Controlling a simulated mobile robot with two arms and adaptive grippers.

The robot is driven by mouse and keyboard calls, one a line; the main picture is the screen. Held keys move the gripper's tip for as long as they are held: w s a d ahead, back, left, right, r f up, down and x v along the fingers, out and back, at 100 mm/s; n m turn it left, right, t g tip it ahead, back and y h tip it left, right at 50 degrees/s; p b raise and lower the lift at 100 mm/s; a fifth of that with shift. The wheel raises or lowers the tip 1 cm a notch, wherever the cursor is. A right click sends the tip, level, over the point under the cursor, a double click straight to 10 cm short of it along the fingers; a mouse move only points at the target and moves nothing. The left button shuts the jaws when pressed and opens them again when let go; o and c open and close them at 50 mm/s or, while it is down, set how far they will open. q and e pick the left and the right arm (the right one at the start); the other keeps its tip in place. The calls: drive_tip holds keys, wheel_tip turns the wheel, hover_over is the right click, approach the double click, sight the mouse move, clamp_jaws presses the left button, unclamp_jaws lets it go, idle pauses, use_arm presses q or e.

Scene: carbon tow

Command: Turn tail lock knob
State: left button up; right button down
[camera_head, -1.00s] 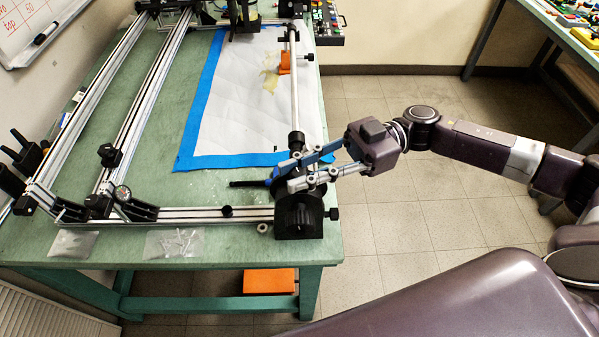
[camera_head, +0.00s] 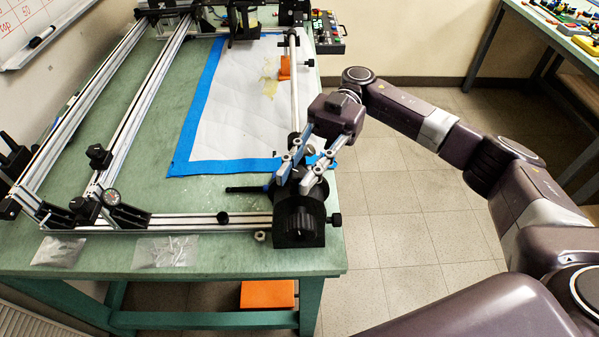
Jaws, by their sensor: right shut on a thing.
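The black tail block (camera_head: 298,222) stands at the near right corner of the frame on the green table. A small black knob (camera_head: 336,219) sticks out of its right side. A dark bar (camera_head: 245,189) sticks out to the left behind it. My right gripper (camera_head: 292,183) reaches down to the upper back part of the tail block, one finger on each side. It is shut on what I take to be the tail lock knob, which is mostly hidden between the fingers. My left gripper is not in view.
A long light rod (camera_head: 294,85) runs back from the tail block, beside a white sheet edged with blue tape (camera_head: 235,163). Aluminium rails (camera_head: 160,222) run left. Small plastic bags (camera_head: 166,251) lie near the table's front edge. The floor at right is open.

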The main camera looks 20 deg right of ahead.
sight(299, 172)
drive_tip(key=shift+r, duration=0.15)
drive_tip(key=c, duration=1.7)
unclamp_jaws()
wheel_tip(299, 172, up, 10)
drive_tip(key=shift+f, duration=0.1)
drive_tip(key=shift+s, duration=0.1)
